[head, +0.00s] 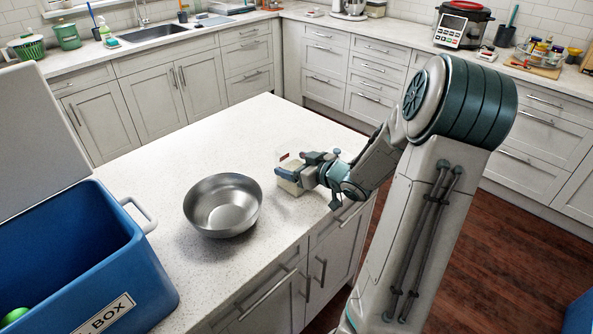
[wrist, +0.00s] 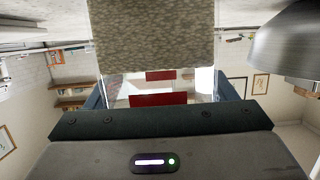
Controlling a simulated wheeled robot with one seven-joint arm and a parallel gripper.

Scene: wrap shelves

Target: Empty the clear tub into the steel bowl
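The clear tub (head: 289,186) is upright, with pale contents in its lower part. In the wrist view the contents (wrist: 152,35) look beige and grainy, with clear wall and red patches beside them. My gripper (head: 304,171) has its fingers on both sides of the tub, gripping it. Whether the tub's base touches the counter is hard to tell. The steel bowl (head: 222,207) stands upright to the left of the tub, apart from it, and looks empty. Part of the bowl shows in the wrist view (wrist: 288,42).
A blue box (head: 100,255) with a raised lid and a green thing inside stands left of the bowl. The island countertop (head: 255,125) is clear behind the bowl. Its right edge is close to my gripper. Counters with appliances line the back walls.

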